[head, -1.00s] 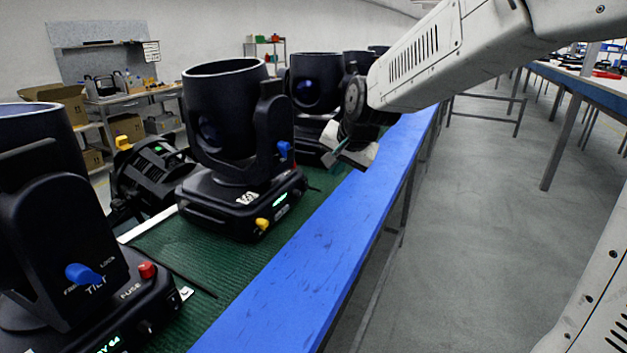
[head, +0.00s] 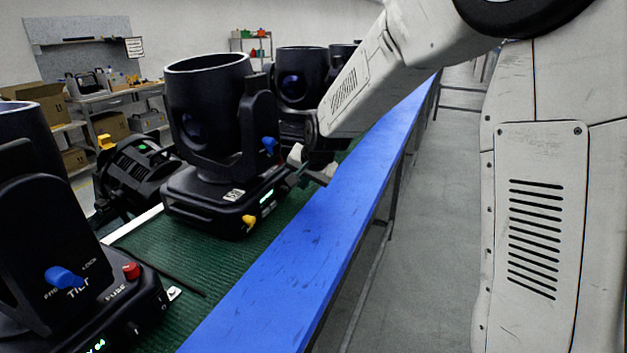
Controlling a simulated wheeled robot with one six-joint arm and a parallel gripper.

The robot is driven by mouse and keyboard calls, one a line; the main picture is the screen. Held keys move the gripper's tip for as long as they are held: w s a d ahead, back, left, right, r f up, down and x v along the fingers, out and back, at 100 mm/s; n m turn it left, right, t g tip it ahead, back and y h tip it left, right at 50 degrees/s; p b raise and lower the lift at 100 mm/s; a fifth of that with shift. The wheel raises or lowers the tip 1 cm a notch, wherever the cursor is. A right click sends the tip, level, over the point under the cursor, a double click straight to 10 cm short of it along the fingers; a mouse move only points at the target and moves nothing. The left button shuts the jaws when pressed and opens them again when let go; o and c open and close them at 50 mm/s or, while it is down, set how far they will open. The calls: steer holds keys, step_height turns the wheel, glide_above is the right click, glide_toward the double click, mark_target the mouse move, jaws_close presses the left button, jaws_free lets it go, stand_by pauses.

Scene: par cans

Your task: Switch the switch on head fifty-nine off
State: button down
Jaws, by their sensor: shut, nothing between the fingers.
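A black moving head (head: 210,110) stands in the middle of the bench. Its base has a white label I cannot read clearly, a lit green display (head: 267,197) and a yellow knob (head: 249,221). A blue knob (head: 269,145) sits on its yoke. A nearer head (head: 50,220) at the left has a blue tilt knob (head: 62,278), a red fuse cap (head: 131,271) and a display that seems to end in 64. My gripper (head: 291,179) is shut and empty, close to the right end of the middle head's base. I cannot tell whether it touches. No number fifty-nine is legible.
More heads (head: 301,75) stand farther along the green mat (head: 190,258). A black fixture (head: 135,178) lies behind the row. The blue bench edge (head: 290,260) is clear in front, with grey floor (head: 420,250) to its right.

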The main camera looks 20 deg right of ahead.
steer(key=shift+w+a, duration=0.15)
steer(key=shift+a, duration=0.05)
steer(key=shift+w+a+f, duration=0.2)
steer(key=shift+w, duration=0.05)
steer(key=shift+r, duration=0.1)
